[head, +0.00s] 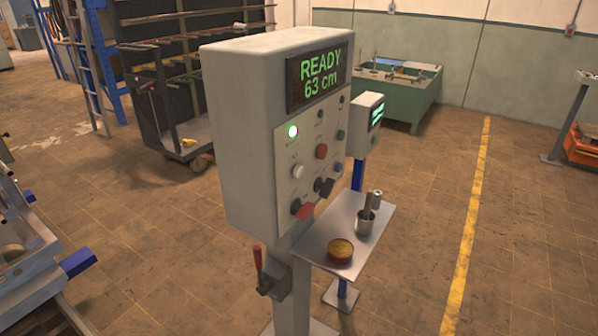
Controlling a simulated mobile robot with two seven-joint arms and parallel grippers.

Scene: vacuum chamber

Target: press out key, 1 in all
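A grey control box (245,135) on a post stands in the middle of the head view, turned partly to the right. Its screen (320,78) reads "READY 63 cm" in green. Below are a lit green lamp (292,132), a white button (297,171), a red button (320,151), a green button (341,134) and a blue button (338,168). Lower down are a red knob (302,209) and a black knob (324,187). The labels are too small to read, so I cannot tell which control is the out key. Neither gripper shows.
A metal shelf (318,236) below the panel holds a round brown-topped tin (341,251) and a metal cup (365,222). A red-handled lever (259,258) is on the post. A smaller screen box (363,125) stands behind.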

